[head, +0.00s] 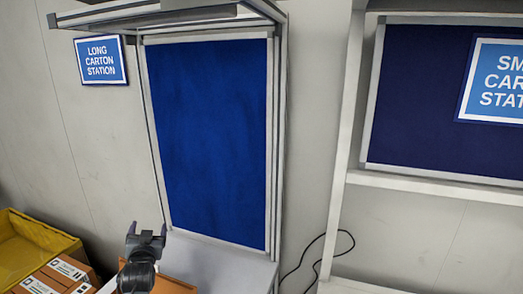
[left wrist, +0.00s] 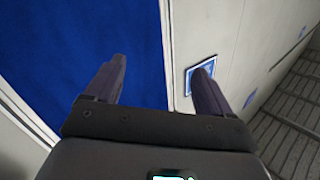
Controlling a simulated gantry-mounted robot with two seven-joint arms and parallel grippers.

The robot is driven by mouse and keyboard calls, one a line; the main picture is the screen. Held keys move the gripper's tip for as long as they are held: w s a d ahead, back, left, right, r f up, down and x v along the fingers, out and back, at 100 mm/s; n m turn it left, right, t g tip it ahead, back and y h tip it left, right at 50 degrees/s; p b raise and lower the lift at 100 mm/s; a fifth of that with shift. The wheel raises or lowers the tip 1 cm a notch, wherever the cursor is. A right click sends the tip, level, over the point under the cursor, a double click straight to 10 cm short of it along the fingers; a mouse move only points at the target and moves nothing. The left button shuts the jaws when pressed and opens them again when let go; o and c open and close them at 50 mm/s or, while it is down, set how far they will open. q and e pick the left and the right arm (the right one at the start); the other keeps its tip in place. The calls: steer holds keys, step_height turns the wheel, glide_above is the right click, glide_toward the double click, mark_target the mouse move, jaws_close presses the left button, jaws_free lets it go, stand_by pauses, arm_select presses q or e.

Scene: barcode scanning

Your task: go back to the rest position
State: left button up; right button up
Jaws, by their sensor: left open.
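My left gripper (head: 147,232) is raised in front of the long carton station, at the lower middle-left of the head view. In the left wrist view the same gripper (left wrist: 160,85) has its two dark fingers spread wide, with nothing between them. Beyond the fingers are the blue panel (left wrist: 75,45) and the pale wall. My right gripper does not show in either view.
Brown cartons with white labels (head: 62,272) lie at the lower left beside a yellow bin (head: 30,243). A pale table (head: 225,265) stands below the blue panel (head: 208,140). White shelving (head: 430,187) is at the right. A black cable (head: 318,250) hangs between the stations.

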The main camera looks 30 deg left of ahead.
arm_select(q)
steer(key=s+d+f+m+g+h, duration=0.15)
steer(key=d+f+m+h, duration=0.25)
steer(key=d+f, duration=0.5)
steer(key=s+d+f+m+g+h, duration=0.1)
steer(key=s+d+f+m+h, duration=0.25)
steer(key=d+f, duration=0.6)
steer(key=s+d+f+m+g+h, duration=0.1)
steer(key=s+d+f+m+g, duration=0.15)
steer(key=s+d, duration=0.55)
steer(key=s+d+f+m+g+h, duration=0.2)
steer(key=s+d+f+m, duration=0.15)
steer(key=s+d, duration=0.5)
steer(key=d+n+h, duration=0.3)
steer(key=d+n, duration=0.1)
steer(key=d, duration=0.4)
step_height(320, 180, down, 11)
steer(key=b, duration=1)
step_height(320, 180, up, 22)
steer(key=p, duration=2.1)
steer(key=shift+s+d+p, duration=0.15)
steer(key=shift+s+p, duration=0.1)
steer(key=shift+p, duration=0.05)
steer(key=shift+f+n, duration=0.1)
steer(key=shift+n, duration=0.15)
